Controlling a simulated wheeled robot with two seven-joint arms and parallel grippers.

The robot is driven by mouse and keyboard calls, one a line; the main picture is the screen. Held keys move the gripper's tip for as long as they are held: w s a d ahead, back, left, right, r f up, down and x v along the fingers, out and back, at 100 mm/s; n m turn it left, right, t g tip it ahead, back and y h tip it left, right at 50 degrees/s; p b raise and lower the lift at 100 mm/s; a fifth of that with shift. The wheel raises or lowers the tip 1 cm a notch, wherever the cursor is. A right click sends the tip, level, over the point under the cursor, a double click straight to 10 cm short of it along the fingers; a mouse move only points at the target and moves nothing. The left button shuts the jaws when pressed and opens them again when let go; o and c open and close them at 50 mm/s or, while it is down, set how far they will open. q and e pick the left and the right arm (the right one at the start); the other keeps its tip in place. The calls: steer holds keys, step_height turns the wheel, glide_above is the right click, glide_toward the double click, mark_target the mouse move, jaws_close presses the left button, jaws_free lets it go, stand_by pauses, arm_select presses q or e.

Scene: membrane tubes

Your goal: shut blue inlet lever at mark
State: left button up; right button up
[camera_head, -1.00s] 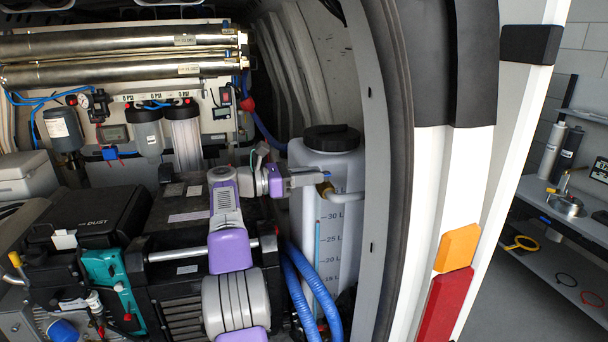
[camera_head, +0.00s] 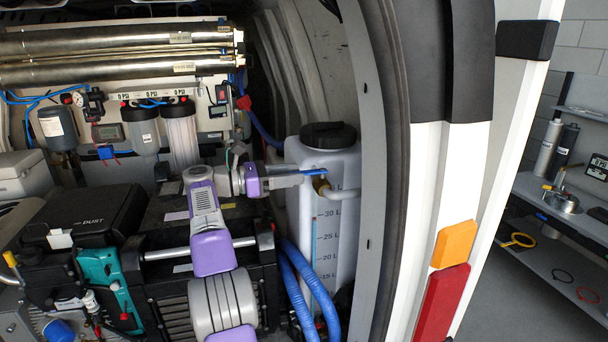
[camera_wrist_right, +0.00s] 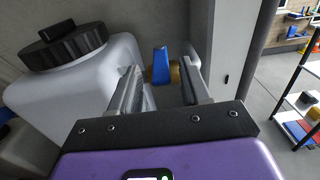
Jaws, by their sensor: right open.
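The blue inlet lever (camera_head: 315,171) sits on a brass valve (camera_head: 321,185) at the upper right side of the white tank (camera_head: 332,220). In the right wrist view the lever (camera_wrist_right: 161,64) stands in the gap between my fingertips, with brass fittings (camera_wrist_right: 176,74) behind it. My right gripper (camera_head: 300,178) is open, its fingers pointing right toward the valve (camera_wrist_right: 160,80). No contact between fingers and lever can be made out. The lever's mark cannot be made out. My left gripper is out of view.
The tank's black cap (camera_head: 329,135) rises just above the gripper. The van's door frame (camera_head: 375,200) stands close on the right. Blue ribbed hoses (camera_head: 300,285) run below my arm. A black pump unit (camera_head: 170,262) lies to the left.

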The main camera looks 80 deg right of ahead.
steer(key=shift+v, duration=1.55)
